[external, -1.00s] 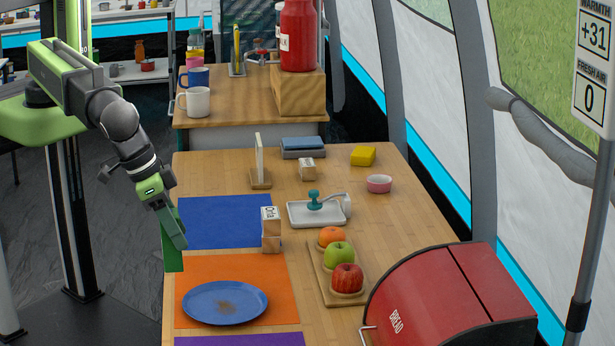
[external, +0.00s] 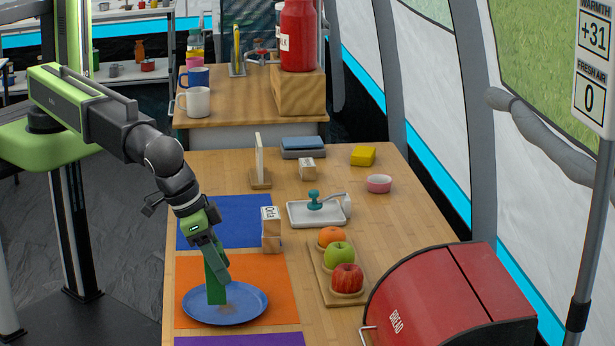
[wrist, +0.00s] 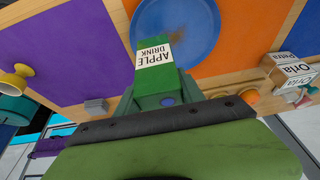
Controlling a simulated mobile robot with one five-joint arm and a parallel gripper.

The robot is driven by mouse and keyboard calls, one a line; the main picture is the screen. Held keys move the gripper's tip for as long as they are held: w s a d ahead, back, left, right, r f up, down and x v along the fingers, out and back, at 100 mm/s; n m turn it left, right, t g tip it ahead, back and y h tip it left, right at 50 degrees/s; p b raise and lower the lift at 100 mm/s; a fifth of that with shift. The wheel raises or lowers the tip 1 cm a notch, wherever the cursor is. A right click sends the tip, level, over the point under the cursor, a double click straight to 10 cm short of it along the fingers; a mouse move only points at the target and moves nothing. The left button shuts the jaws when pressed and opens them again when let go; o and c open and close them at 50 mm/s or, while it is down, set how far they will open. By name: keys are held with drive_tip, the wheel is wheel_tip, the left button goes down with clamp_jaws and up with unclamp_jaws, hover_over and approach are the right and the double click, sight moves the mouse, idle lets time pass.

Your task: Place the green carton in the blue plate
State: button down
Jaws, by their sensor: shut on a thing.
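The green carton (external: 215,288) is upright in my gripper (external: 217,268), and its lower end overlaps the left part of the blue plate (external: 250,306) in the external view. I cannot tell whether it touches the plate. In the wrist view the carton (wrist: 152,82) shows a white "APPLE DRINK" label, with the plate (wrist: 205,22) behind its far end. My gripper is shut on the carton and hides part of it. The plate lies on an orange mat (external: 282,282) and has a brown stain.
A board with fruit (external: 345,297) and a red bread bin (external: 440,300) are to the right. A blue mat (external: 232,210) lies behind, a purple mat (external: 250,340) in front.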

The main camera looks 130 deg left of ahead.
drive_tip(key=shift+f+b, duration=2.2)
drive_tip(key=shift+b, duration=0.05)
drive_tip(key=c, duration=0.7)
unclamp_jaws()
drive_tip(key=shift+r, duration=0.1)
drive_tip(key=shift+r, duration=0.1)
drive_tip(key=shift+r+p, duration=0.25)
drive_tip(key=shift+p, duration=0.2)
drive_tip(key=p+v, duration=1.1)
drive_tip(key=v, duration=0.1)
drive_tip(key=s+a+m+g+h, duration=0.1)
drive_tip(key=s+a+m, duration=0.2)
drive_tip(key=s, duration=0.3)
drive_tip(key=s+a+f+m+g+h, duration=0.1)
drive_tip(key=s+a+m, duration=0.2)
drive_tip(key=s+a, duration=0.2)
drive_tip(key=s+a+f+m+g+h, duration=0.1)
drive_tip(key=s+a+m, duration=0.2)
drive_tip(key=s+a, duration=0.3)
drive_tip(key=shift+s+a+f, duration=0.1)
drive_tip(key=shift+s+a, duration=0.05)
drive_tip(key=shift+s, duration=0.2)
